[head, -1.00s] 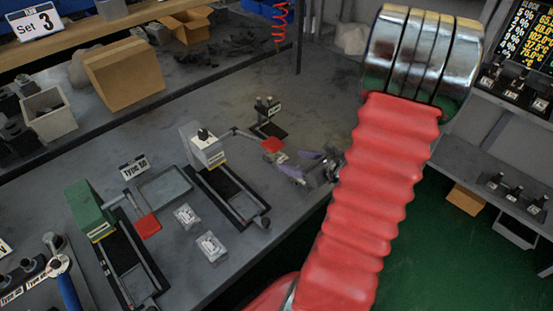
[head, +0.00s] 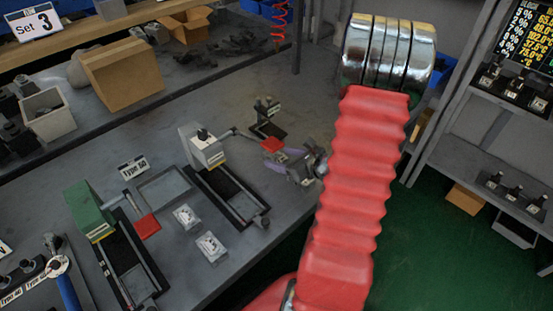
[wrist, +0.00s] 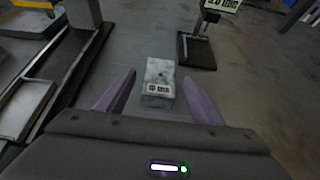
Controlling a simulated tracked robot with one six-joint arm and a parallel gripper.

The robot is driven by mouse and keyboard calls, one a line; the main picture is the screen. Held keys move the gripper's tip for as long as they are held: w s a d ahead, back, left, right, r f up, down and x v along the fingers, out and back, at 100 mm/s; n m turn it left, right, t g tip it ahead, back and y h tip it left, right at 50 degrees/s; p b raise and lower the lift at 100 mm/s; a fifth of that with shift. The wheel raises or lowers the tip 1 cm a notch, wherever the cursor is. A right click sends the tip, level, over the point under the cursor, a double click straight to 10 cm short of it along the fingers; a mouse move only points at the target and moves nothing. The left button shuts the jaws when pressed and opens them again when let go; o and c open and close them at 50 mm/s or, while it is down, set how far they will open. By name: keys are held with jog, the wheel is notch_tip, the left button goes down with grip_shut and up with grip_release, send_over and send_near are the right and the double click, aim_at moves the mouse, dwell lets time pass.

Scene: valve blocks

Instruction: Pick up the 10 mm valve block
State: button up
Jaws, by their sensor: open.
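The valve block (wrist: 158,77) is a small grey block with a white label that seems to read 10 mm. In the wrist view it sits on the grey bench, ahead of my gripper (wrist: 160,78) and in line with the gap between the two purple fingers. The fingers are open and the block looks free of both. In the head view my gripper (head: 284,165) is low over the bench near its right edge, and it hides most or all of the block there.
A black-based stand (wrist: 196,51) with a sign is just beyond the block. A white device (head: 203,146) on a black rail, with a red pad (head: 272,145), is close left of my gripper. A green device (head: 89,208) stands farther left. Shelves (head: 500,150) are at right.

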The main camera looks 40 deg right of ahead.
aim_at(277, 156)
jog(key=shift+x, duration=1.75)
jog(key=shift+c, duration=0.6)
jog(key=shift+r, duration=0.1)
jog(key=c, duration=1.3)
jog(key=shift+c, duration=0.2)
jog(key=shift+r, duration=0.1)
notch_tip(277, 156, up, 18)
